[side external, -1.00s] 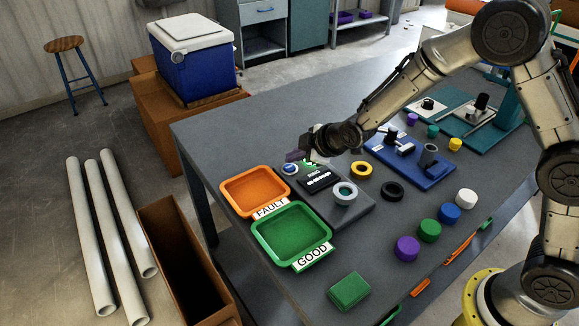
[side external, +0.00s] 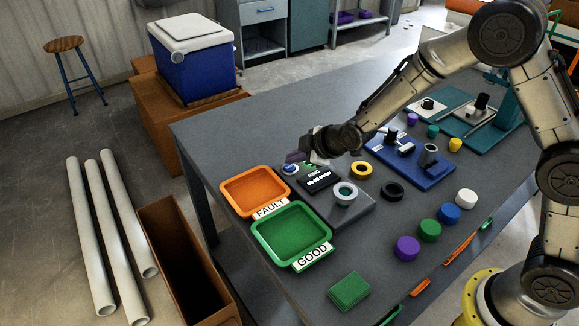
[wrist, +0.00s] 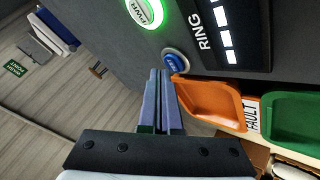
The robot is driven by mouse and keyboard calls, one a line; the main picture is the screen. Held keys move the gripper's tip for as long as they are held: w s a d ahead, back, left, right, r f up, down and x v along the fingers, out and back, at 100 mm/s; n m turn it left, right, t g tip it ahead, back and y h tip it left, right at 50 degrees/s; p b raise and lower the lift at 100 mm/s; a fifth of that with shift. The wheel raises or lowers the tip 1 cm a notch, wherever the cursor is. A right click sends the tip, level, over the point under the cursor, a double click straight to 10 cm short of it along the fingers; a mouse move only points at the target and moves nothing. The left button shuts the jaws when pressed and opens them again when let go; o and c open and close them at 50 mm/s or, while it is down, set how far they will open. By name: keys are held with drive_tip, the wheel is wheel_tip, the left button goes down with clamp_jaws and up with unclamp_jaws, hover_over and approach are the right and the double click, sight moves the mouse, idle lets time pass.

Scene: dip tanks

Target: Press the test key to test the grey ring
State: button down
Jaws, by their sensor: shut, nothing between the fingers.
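The grey ring (side external: 345,193) sits on the near right end of the dark tester (side external: 357,210), with a pale centre inside it. The blue test key (side external: 290,168) is at the tester's far left. In the wrist view the key (wrist: 174,61) sits in a pale collar just beyond my fingertips. My gripper (wrist: 160,74) is shut and empty; in the side view its fingertips (side external: 293,157) hang over or just behind the key. I cannot tell whether they touch it. The tester's display (wrist: 228,35) reads RING with several white bars. A green PWR light (wrist: 145,11) glows beside it.
An orange FAULT tray (side external: 226,188) and a green GOOD tray (side external: 258,237) stand left of the tester. A blue fixture (side external: 437,178) stands farther right. The table's far left is clear.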

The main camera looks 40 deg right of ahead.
sight(294, 169)
drive_tip(key=shift+f, duration=0.65)
idle(0.8)
drive_tip(key=shift+r, duration=0.85)
drive_tip(key=shift+r, duration=2.5)
